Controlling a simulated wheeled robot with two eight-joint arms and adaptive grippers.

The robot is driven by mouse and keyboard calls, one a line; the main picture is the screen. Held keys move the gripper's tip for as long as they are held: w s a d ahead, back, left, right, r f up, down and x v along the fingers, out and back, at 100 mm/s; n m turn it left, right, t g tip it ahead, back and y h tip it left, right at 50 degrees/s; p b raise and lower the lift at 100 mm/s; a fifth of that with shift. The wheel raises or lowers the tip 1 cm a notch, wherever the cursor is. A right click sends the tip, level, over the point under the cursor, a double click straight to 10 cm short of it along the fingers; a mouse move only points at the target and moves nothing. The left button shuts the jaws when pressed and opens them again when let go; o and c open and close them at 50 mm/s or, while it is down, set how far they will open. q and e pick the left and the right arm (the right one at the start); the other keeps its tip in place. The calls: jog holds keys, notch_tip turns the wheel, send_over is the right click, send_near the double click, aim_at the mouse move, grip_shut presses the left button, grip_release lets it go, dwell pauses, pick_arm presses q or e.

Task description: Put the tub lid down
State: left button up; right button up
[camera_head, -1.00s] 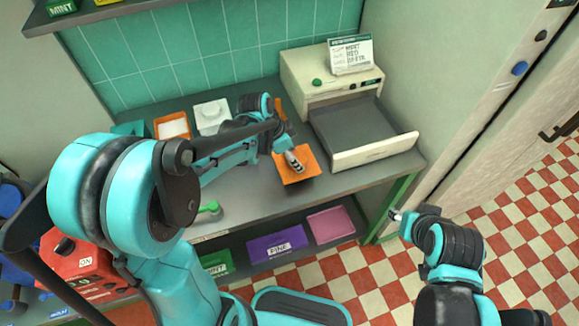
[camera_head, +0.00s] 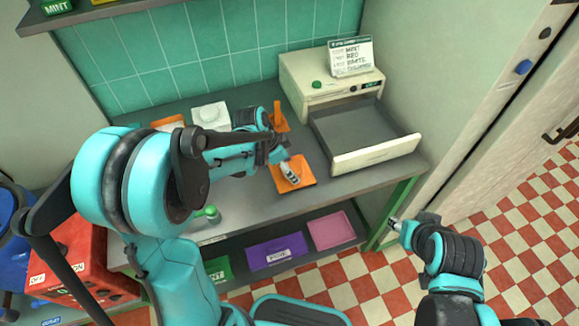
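The tub lid (camera_head: 307,168) is a flat orange square above the front part of the grey counter, left of the open drawer. My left gripper (camera_head: 291,176) points down at its middle and appears shut on it. The lid looks level and very close to the counter; whether it touches is not clear. An orange tub (camera_head: 168,121) at the back left is mostly hidden by my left arm. My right gripper (camera_head: 393,223) is low at the right, beside the counter's green leg, away from the lid; its fingers are too small to read.
A cream unit (camera_head: 300,86) with an open grey drawer (camera_head: 365,128) stands at the back right, a sign (camera_head: 350,56) on top. A white container (camera_head: 210,116) and an orange item (camera_head: 281,117) are behind my arm. A green-topped item (camera_head: 208,212) stands at the front edge. Bins fill the lower shelf.

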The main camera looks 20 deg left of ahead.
pick_arm(q)
jog(key=shift+r, duration=0.15)
jog(key=shift+r+p, duration=0.3)
jog(key=shift+p, duration=0.05)
jog(key=p+v, duration=0.4)
jog(key=v, duration=0.8)
jog(key=s+r+n+t+y, duration=0.3)
jog(key=s+n+t, duration=0.1)
jog(key=s+n, duration=0.7)
jog(key=s, duration=0.2)
jog(key=shift+s+t+y, duration=0.3)
jog(key=shift+s+y, duration=0.1)
jog(key=shift+d+r, duration=0.1)
jog(key=shift+d, duration=0.05)
jog(key=shift+f+b, duration=0.65)
jog(key=shift+b, duration=0.05)
